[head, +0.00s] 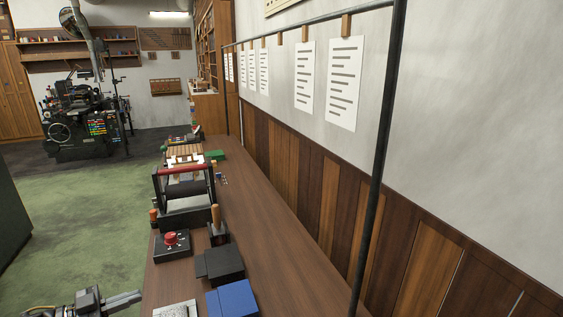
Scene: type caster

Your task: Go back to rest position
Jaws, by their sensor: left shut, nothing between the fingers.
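My left gripper (122,300) shows at the bottom left of the head view, low beside the left edge of the wooden workbench (255,226). Its fingers point right and are shut with nothing between them. It appears apart from the objects on the bench. My right gripper is not in the head view.
On the bench are a black box with a red button (171,239), a dark box (222,262), a blue box (232,299) and a framed device with a red bar (184,170). A dark metal post (378,150) rises at the right. Green floor (80,215) lies open at the left.

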